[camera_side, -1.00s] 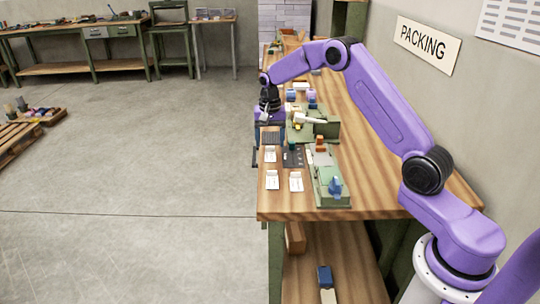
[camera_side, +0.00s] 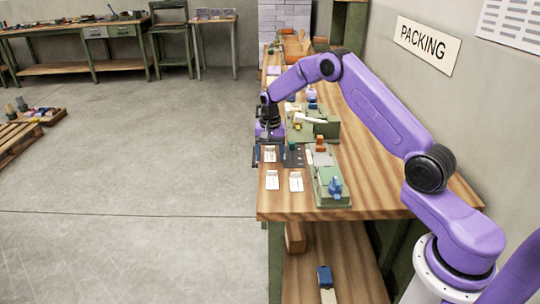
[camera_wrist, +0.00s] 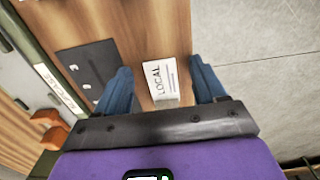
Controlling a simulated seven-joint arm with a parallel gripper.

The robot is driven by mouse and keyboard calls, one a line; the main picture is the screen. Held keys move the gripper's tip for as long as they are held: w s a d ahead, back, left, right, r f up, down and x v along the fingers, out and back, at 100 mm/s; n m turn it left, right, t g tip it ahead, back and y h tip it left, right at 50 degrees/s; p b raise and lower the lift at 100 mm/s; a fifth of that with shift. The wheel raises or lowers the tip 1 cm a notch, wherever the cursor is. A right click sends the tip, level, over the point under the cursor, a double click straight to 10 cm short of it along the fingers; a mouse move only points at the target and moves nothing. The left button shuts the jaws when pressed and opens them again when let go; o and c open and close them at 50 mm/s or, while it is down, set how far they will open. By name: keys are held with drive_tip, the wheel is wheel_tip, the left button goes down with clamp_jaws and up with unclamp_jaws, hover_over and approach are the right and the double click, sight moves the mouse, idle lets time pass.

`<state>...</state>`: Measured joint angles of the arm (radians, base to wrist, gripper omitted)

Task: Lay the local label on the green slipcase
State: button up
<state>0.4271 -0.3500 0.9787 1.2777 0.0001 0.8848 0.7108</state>
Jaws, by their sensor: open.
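The local label (camera_wrist: 158,72), a white card printed LOCAL, lies flat on the wooden bench in the wrist view. My gripper (camera_wrist: 160,69) is open above it, with one blue finger on each side of the card. The fingers look empty. In the side view my gripper (camera_side: 268,146) is low at the bench's left edge, by the farthest white card (camera_side: 270,157). A strip (camera_wrist: 60,88) that seems to read SLIPCASE sits on a green-edged fixture at the left of the wrist view. I cannot clearly pick out the green slipcase itself.
A dark plate (camera_wrist: 90,68) lies left of the label. An orange part (camera_wrist: 55,132) is at lower left. In the side view, two more white cards (camera_side: 272,181) (camera_side: 296,182) and a green block with a blue part (camera_side: 328,190) stand nearer. The bench edge and floor are close.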

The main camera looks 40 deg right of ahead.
drive_tip(key=shift+f, duration=0.15)
drive_tip(key=c, duration=1.2)
